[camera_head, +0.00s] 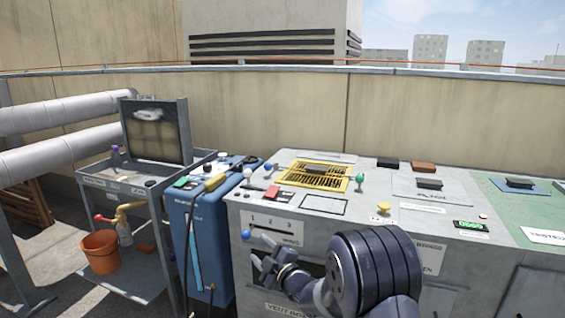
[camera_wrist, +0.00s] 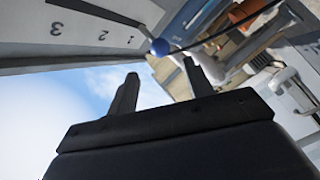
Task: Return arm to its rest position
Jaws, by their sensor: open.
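My arm reaches in from the bottom of the head view, with a large dark ribbed joint in front of the grey condenser bench (camera_head: 330,232). My gripper (camera_head: 259,258) is in front of the bench's front face, below the label numbered 1, 2, 3. In the wrist view my gripper (camera_wrist: 160,76) shows two dark fingers spread apart with nothing between them. A blue ball knob (camera_head: 246,235) is close to the fingertips. It also shows in the wrist view (camera_wrist: 160,46), just beyond the fingers; I cannot tell whether they touch it.
A blue cabinet (camera_head: 196,220) with a yellow-handled tool stands left of the bench. Further left is a grey cart (camera_head: 95,182) with an orange bucket (camera_head: 101,252). The bench top holds a yellow grille (camera_head: 300,176), knobs and small blocks. Open air lies above the bench.

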